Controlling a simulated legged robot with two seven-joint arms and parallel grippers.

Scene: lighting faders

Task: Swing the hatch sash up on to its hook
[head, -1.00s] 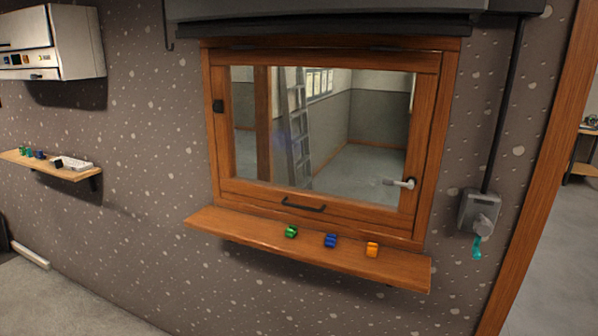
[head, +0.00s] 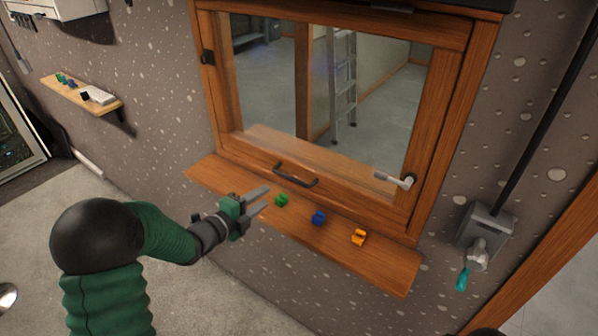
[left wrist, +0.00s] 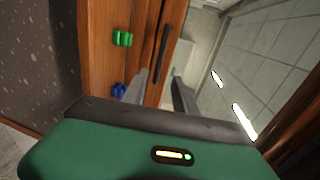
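The wooden hatch sash (head: 345,194) with its glass pane sits down in its frame and looks closed. A black bar handle (head: 295,176) is on its bottom rail, and a pale lever (head: 396,181) on its right side points left. My left gripper (head: 267,197) is open and empty, left of and below the bar handle, apart from it. In the left wrist view the fingers (left wrist: 160,87) are spread, with the bar handle (left wrist: 164,50) beyond them. The hook is not clearly visible now. My right gripper is not in view.
A wooden shelf (head: 390,268) juts out below the sash. On it stand a green piece (head: 281,200), a blue piece (head: 319,218) and an orange piece (head: 359,237). A grey box (head: 485,228) with a teal-tipped part is on the wall at right.

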